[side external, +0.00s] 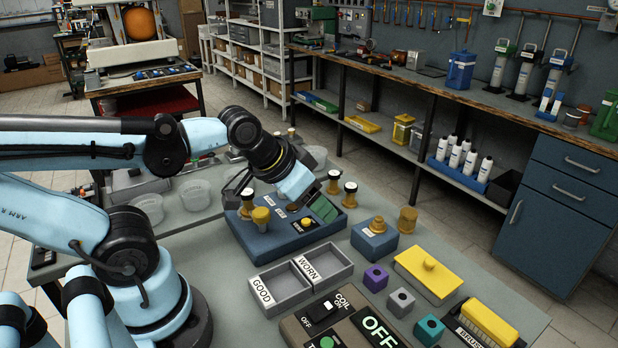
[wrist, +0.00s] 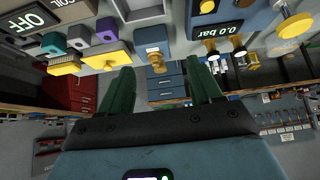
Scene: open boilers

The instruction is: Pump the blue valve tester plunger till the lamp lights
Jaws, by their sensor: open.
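The blue valve tester (side external: 278,242) stands on the grey table, with brass fittings on and around it. A gold-topped plunger (side external: 261,215) rises at its left end; a yellow knob (wrist: 295,25) shows in the wrist view. The tester's display (wrist: 214,31) reads 0.0 bar. I cannot pick out a lit lamp. My gripper (side external: 325,208) is above the tester's right part, away from the plunger, and hides some of its top. In the wrist view its green fingers (wrist: 162,68) are spread apart with nothing between them.
A small blue box (side external: 375,243) with a brass knob stands right of the tester. GOOD and WORN trays (side external: 300,283), coloured cubes, a yellow-lidded block (side external: 428,277), a brush and a coil switch panel (side external: 350,328) lie in front.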

